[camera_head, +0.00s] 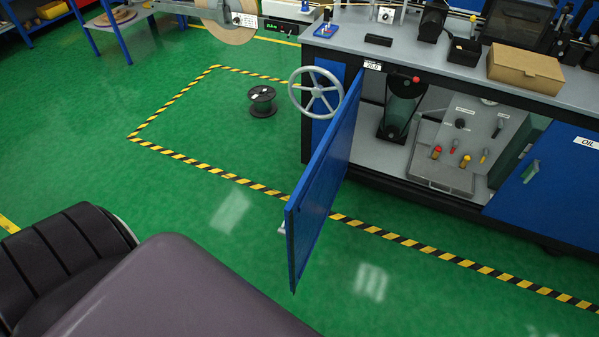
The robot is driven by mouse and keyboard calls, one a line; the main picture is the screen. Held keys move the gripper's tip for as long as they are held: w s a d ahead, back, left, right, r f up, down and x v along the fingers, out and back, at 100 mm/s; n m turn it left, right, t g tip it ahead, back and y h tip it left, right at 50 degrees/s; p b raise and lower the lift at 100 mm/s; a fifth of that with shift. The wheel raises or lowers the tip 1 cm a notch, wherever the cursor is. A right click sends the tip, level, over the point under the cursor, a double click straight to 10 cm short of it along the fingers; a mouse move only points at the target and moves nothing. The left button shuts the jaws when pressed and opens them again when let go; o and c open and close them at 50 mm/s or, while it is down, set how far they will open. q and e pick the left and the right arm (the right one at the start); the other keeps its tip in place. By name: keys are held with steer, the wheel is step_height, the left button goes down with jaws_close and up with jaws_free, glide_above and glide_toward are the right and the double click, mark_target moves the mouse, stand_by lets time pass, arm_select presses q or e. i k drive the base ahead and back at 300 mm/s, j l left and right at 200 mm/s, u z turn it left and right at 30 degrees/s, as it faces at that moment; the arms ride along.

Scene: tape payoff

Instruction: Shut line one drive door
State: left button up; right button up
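A blue cabinet door (322,190) stands wide open, swung out from the workbench (308,110) toward the front of the picture. Its hinge side is by the bench's left part, under a small white label (373,66). A bit of a light handle shows at the door's far side, low on its outer edge. The open compartment (375,150) shows a dark belt drive unit (399,108) and a grey panel (466,140) with red and yellow knobs. Neither gripper is in view.
A grey handwheel (316,92) sticks out at the bench's left end. A black spool (262,101) stands on the green floor inside yellow-black tape. A second blue door marked OIL (550,185) is at right. Floor left of the open door is clear.

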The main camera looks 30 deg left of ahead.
mark_target(307, 210)
steer(key=i+j+z, duration=0.1)
steer(key=j, duration=1.7)
steer(key=k+j, duration=0.3)
steer(key=j+z, duration=0.05)
steer(key=j, duration=0.05)
